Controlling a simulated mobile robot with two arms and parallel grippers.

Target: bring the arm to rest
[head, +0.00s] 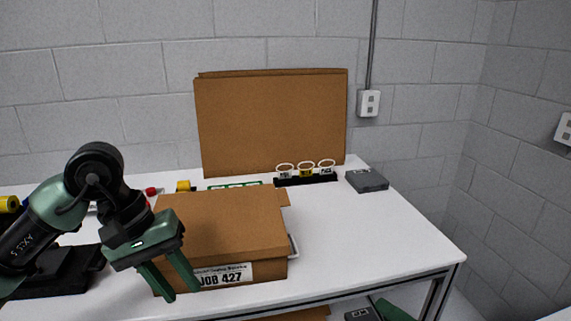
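My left gripper (184,292) is in front of the left part of a cardboard box (225,225), its two green fingers pointing down and standing apart. I see nothing held between them. The fingers hide part of the box's front and of its label, which reads JOB 427 (222,274). From this one view I cannot tell whether the fingers touch the box. My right gripper is not clearly seen.
A white table (370,235) bears a tall cardboard panel (270,120), a black rack with ringed holders (306,178), a grey box (367,180) and green boards (235,185). The table's right side is clear. A green shape (393,310) shows below its front edge.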

